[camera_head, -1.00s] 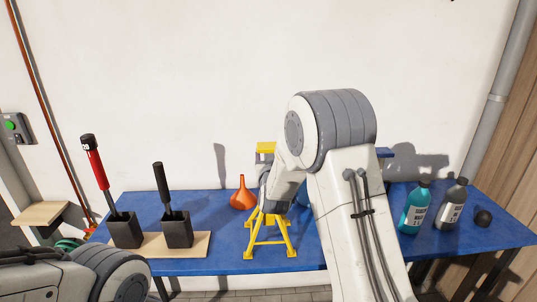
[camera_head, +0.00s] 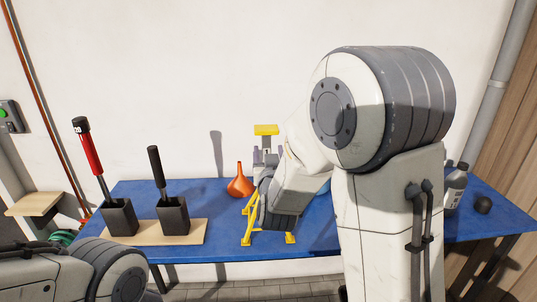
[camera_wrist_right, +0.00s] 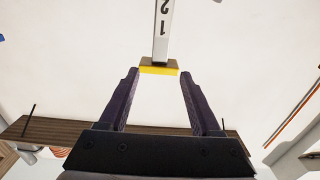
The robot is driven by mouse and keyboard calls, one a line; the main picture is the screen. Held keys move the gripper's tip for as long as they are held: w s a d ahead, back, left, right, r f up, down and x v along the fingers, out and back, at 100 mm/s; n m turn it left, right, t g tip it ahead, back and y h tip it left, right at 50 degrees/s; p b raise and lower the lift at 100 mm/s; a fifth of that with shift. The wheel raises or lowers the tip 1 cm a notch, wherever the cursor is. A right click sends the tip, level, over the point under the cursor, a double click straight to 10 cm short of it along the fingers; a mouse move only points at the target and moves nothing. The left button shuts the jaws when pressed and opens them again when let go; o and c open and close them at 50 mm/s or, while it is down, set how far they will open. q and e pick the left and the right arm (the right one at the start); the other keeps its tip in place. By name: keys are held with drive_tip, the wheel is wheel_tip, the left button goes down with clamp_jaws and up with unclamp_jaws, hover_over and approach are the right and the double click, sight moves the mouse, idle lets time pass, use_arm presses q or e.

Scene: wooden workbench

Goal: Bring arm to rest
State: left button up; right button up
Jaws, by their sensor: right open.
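My right arm fills the right-centre of the head view and bends down and left over the blue bench. Its gripper (camera_head: 265,155) is small and partly hidden by the wrist. In the right wrist view the two dark fingers (camera_wrist_right: 160,85) stand wide apart with nothing between them. A white post with dark digits and a yellow end block (camera_wrist_right: 160,69) shows beyond the fingertips there, and its yellow top (camera_head: 266,130) shows behind the gripper in the head view. I cannot tell whether they touch. My left gripper is out of view; only a left arm link shows.
The blue bench top (camera_head: 226,245) carries an orange funnel (camera_head: 239,184), a yellow stand (camera_head: 248,224) partly hidden by my wrist, and two black holders (camera_head: 119,217) with upright handled tools on a wooden board (camera_head: 150,238).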

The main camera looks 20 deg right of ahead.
drive_tip(key=s+a+f+n+g+y, duration=0.3)
drive_tip(key=s+a+f+g+y, duration=0.15)
drive_tip(key=a, duration=0.45)
drive_tip(key=s+a+f+n+g+y, duration=0.2)
drive_tip(key=s+a+f+g+y, duration=0.15)
drive_tip(key=s+a, duration=0.4)
drive_tip(key=s+f+n+g+h, duration=0.1)
drive_tip(key=s+g, duration=0.3)
drive_tip(key=s, duration=0.7)
drive_tip(key=s+a+f+n+g+h, duration=0.1)
drive_tip(key=s+f+n+g, duration=0.2)
drive_tip(key=s, duration=0.9)
drive_tip(key=shift+s+f+n+g, duration=0.2)
drive_tip(key=shift+n+g, duration=0.6)
drive_tip(key=shift+g, duration=0.4)
